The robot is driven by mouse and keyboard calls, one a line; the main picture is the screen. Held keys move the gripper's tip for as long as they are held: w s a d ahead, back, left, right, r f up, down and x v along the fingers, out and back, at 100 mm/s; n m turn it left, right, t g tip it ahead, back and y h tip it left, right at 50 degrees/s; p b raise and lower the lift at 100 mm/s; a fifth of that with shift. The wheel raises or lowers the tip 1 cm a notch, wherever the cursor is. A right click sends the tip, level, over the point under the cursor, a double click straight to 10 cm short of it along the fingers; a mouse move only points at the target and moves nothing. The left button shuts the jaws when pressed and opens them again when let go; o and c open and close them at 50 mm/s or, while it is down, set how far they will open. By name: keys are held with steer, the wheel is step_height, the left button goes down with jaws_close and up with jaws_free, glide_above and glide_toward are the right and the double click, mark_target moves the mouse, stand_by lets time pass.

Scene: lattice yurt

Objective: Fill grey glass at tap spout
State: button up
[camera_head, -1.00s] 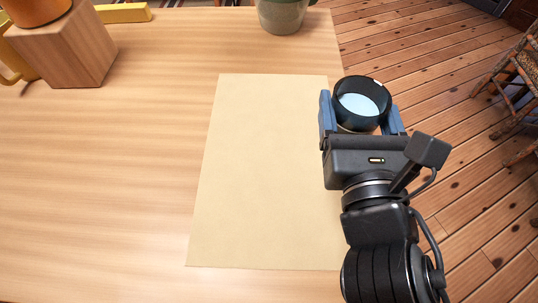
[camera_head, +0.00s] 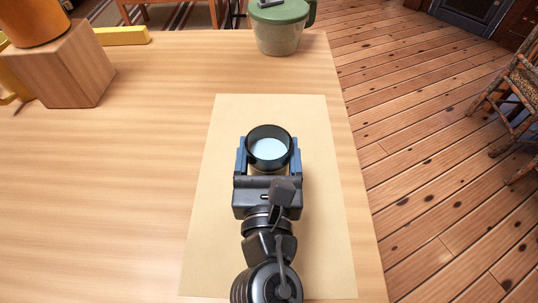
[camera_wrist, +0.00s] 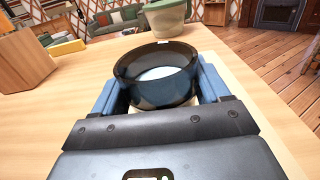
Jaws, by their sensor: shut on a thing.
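The grey glass (camera_head: 269,133) is dark, see-through and round, with pale bluish liquid inside. It also shows upright in the wrist view (camera_wrist: 158,88). My gripper (camera_head: 268,158) is shut on the glass, with a blue finger on each side of it. In the head view the glass is over the beige mat (camera_head: 232,115); I cannot tell whether its base touches the mat. No tap spout can be made out in these frames.
A green lidded pot (camera_head: 278,32) stands at the table's far edge. A wooden block (camera_head: 62,72) with an orange pot (camera_head: 32,22) on it is at the far left, beside a yellow bar (camera_head: 122,36). The table (camera_head: 120,190) is clear left of the mat. A chair (camera_head: 515,95) stands at right.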

steer(key=shift+f, duration=0.6)
steer(key=shift+f, duration=0.2)
steer(key=o, duration=1.2)
steer(key=shift+c, duration=0.2)
steer(key=shift+f+b, duration=0.15)
steer(key=shift+b, duration=0.2)
